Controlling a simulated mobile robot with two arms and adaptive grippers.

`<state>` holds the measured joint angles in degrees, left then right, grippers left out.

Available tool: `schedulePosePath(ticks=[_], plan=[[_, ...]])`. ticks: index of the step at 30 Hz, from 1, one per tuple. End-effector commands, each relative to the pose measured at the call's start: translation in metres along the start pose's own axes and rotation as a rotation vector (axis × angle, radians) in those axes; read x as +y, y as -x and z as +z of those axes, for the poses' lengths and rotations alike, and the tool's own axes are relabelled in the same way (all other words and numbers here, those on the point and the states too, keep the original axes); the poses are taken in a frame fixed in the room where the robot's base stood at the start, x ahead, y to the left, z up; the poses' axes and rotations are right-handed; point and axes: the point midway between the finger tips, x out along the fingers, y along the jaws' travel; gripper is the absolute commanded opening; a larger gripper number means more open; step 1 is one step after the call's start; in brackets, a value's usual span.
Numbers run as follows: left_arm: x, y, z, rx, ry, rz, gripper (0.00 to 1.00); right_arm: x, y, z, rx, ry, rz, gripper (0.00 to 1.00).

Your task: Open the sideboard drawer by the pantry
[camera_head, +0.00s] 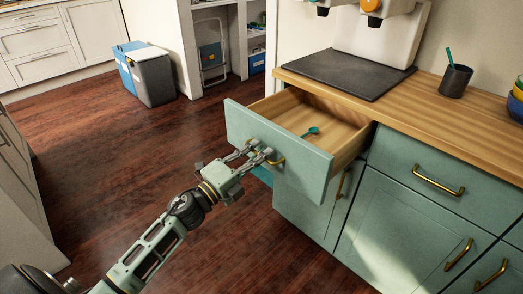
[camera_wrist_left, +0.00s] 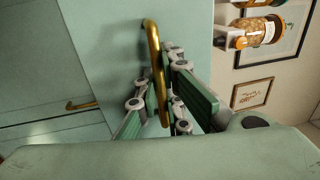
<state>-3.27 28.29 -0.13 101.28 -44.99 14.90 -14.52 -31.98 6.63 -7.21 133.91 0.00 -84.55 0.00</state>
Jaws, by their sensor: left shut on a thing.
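The sideboard drawer (camera_head: 275,143) is a sage-green front with a wooden inside, and it stands pulled well out of the sideboard (camera_head: 400,222). A small teal spoon (camera_head: 311,132) lies in the drawer. My left gripper (camera_head: 268,155) is at the drawer front, with its fingers closed around the brass handle (camera_head: 278,161). In the left wrist view the brass handle (camera_wrist_left: 154,60) passes between the gripper's green fingers (camera_wrist_left: 163,100). The fingers hide part of the handle. My right gripper is not in view.
The wooden top carries a dark mat (camera_head: 350,73) with a white machine (camera_head: 377,40), a dark cup (camera_head: 455,80) and bowls at the right edge. A blue and grey bin (camera_head: 150,78) stands by the pantry opening (camera_head: 225,50). The dark wood floor is clear left of the drawer.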

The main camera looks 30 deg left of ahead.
Motion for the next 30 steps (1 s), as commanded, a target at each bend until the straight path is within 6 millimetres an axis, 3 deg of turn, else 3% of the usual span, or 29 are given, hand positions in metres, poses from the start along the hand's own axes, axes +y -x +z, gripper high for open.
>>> schedulePosePath(ticks=[11, 12, 15, 24, 30], plan=[[0.000, 0.001, 0.000, 0.000, -0.001, 0.001, 0.00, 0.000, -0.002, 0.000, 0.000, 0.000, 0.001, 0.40], [0.000, 0.001, 0.000, 0.000, -0.001, 0.001, 0.08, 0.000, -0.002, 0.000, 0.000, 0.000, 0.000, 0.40], [0.000, 0.001, 0.000, 0.000, -0.001, 0.001, 0.16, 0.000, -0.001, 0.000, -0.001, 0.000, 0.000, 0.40], [0.000, 0.002, 0.000, 0.000, 0.000, 0.000, 0.16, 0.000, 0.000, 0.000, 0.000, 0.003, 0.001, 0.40], [0.002, 0.023, 0.000, -0.002, 0.003, 0.003, 0.16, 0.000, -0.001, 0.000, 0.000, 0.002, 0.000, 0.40]])
